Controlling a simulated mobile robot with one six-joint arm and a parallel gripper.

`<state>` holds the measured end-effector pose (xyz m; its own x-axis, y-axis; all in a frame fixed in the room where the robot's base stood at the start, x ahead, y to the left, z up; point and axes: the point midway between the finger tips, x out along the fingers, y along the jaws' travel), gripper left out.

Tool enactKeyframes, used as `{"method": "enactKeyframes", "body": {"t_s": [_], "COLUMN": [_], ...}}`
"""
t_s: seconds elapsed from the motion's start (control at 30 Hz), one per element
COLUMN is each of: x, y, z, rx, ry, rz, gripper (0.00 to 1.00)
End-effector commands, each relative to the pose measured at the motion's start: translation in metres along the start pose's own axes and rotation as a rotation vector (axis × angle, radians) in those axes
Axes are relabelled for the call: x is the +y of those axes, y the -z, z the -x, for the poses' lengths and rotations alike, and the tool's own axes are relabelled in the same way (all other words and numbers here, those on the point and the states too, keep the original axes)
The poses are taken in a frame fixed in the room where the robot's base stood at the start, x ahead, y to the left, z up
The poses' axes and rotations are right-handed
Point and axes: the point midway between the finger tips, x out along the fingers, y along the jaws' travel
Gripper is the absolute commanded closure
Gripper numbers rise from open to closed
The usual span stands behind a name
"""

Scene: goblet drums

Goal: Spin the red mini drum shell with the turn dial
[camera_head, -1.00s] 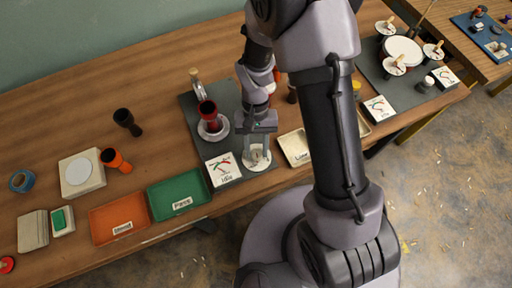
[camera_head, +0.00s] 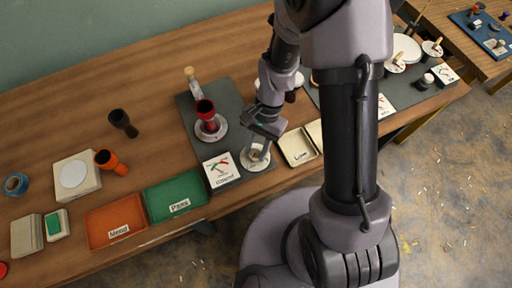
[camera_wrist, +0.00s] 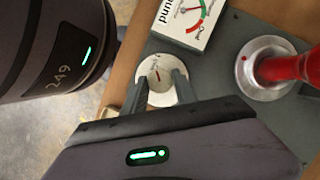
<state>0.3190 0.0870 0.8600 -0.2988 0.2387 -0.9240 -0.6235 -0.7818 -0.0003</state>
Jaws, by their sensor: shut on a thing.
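The red mini drum shell (camera_head: 206,110) stands upright on a round silver turntable (camera_head: 216,132) on the dark grey mat. In the wrist view the lower red shell (camera_wrist: 292,68) and silver turntable (camera_wrist: 262,88) show at right. The turn dial (camera_head: 252,163) is a pale disc at the mat's front edge. My gripper (camera_head: 260,148) points down at it, and in the wrist view its two fingers (camera_wrist: 158,92) are shut on the dial's (camera_wrist: 158,72) middle grip. A white gauge card (camera_head: 222,170) beside the dial shows a word ending in "ound"; it also shows in the wrist view (camera_wrist: 190,14).
A wooden-handled tool (camera_head: 193,80) stands behind the shell. A green Pass tray (camera_head: 160,190), an orange tray (camera_head: 100,212) and a cream tray (camera_head: 297,150) line the front edge. My arm hides part of the right side.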

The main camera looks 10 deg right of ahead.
Motion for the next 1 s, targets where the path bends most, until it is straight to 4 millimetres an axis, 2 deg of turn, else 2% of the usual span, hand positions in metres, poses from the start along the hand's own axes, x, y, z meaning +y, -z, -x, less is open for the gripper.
{"method": "enactKeyframes", "body": {"t_s": [0.43,0.47,0.53,0.87,0.97,1.0], "x": [0.0,0.0,0.0,0.0,0.0,0.0], "y": [0.0,0.0,0.0,0.0,-0.001,-0.001], "z": [0.0,0.0,0.0,0.003,0.021,0.032], "rx": [0.0,0.0,0.0,0.0,0.001,0.002], "ry": [0.003,0.003,0.003,0.003,0.004,0.005], "rz": [-0.007,-0.007,-0.007,-0.006,-0.006,-0.007], "gripper": [1.0,0.6,0.46,0.46,0.46,0.46]}}
